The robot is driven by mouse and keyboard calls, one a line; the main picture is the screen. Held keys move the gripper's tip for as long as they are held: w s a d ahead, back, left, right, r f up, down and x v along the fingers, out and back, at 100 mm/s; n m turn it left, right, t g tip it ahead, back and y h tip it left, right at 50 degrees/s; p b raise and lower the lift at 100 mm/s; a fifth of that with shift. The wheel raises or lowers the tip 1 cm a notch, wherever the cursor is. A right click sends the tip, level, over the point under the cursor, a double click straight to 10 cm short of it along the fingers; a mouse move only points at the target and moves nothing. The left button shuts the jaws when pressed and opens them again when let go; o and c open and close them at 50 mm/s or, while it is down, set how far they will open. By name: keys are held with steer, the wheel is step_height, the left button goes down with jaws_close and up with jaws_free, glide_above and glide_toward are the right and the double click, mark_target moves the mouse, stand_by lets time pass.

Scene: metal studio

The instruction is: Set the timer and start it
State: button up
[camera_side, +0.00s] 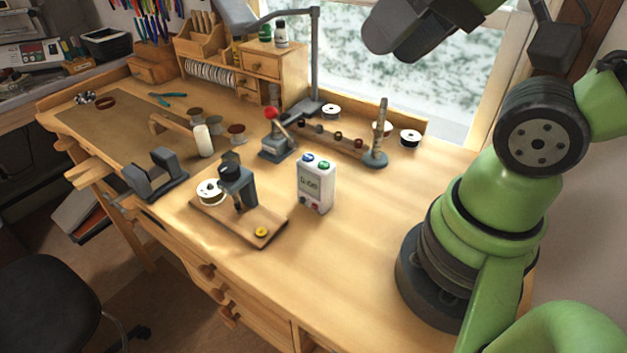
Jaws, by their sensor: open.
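The timer (316,185) is a small white box standing upright near the middle of the bench. A blue button (308,158) and a green button (323,166) sit on its top. Its front has a small display with greenish digits too small to read. Small red and dark spots show low on the front. My gripper (393,40) is dark grey at the top edge of the picture, partly cut off. It is open and high above the bench, up and to the right of the timer, touching nothing.
Left of the timer is a wooden board (258,230) with a dark clamp-like device and a white spool. Behind it are a red-knobbed press (277,145) and an upright post (378,150). A lamp (315,60) rises behind. The bench right of the timer is clear.

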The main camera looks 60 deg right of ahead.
steer(key=shift+w, duration=0.2)
steer(key=c, duration=0.7)
steer(key=w+g, duration=0.1)
steer(key=w, duration=0.1)
steer(key=w+d+n+g, duration=0.1)
steer(key=w, duration=0.1)
steer(key=w+f+n+g+h, duration=0.1)
steer(key=w, duration=0.2)
steer(key=shift+d+g, duration=0.4)
jaws_close()
steer(key=w+d+f+n+g+h, duration=0.1)
steer(key=w+d+f+n+g, duration=0.1)
steer(key=w+f, duration=0.3)
steer(key=shift+w+d+f+g, duration=0.25)
steer(key=shift+w+f+g, duration=0.1)
steer(key=shift+w+g, duration=0.45)
